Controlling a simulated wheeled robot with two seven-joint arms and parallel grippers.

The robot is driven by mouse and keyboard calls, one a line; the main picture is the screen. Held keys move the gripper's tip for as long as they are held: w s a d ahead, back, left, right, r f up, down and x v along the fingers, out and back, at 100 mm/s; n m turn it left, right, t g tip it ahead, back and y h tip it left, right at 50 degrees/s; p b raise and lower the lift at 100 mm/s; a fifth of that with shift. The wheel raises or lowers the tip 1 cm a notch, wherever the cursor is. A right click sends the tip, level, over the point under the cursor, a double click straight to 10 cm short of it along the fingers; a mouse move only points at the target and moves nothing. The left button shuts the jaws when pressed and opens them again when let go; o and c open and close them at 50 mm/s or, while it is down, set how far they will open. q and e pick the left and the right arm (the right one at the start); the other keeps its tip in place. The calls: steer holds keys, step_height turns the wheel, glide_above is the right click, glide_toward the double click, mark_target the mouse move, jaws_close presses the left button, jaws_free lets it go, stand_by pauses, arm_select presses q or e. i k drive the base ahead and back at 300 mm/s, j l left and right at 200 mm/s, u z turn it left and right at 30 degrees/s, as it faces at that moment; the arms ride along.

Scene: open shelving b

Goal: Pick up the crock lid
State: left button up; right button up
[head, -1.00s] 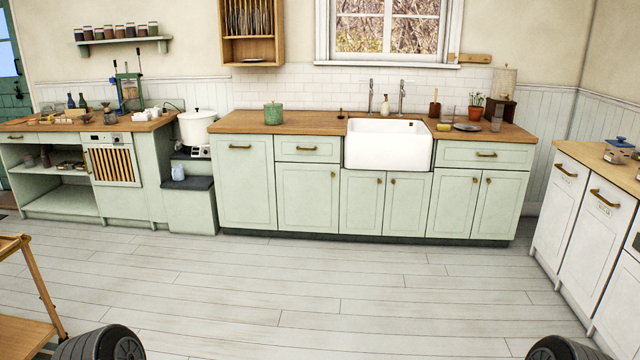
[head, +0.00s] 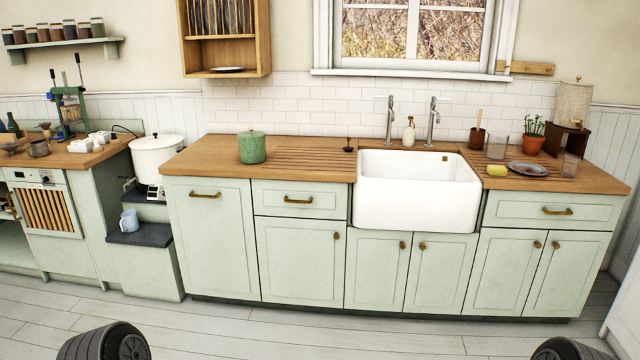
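A green lidded crock (head: 252,149) stands on the wooden counter, left of the sink. Its green crock lid (head: 251,134) sits on top, with a small knob. No gripper is near it. Only dark rounded parts of my own arms show at the bottom left and bottom right edges. Neither gripper's fingers are in the picture.
The wooden counter (head: 190,158) has bare room around the crock. The white sink (head: 415,190) and its two taps are to the right. A wall plate rack (head: 224,56) hangs above. A white pot (head: 158,155) stands at the left. The floor in front is clear.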

mark_target(251, 134)
steer(key=i, duration=2.5)
steer(key=i+z, duration=0.1)
steer(key=i, duration=0.3)
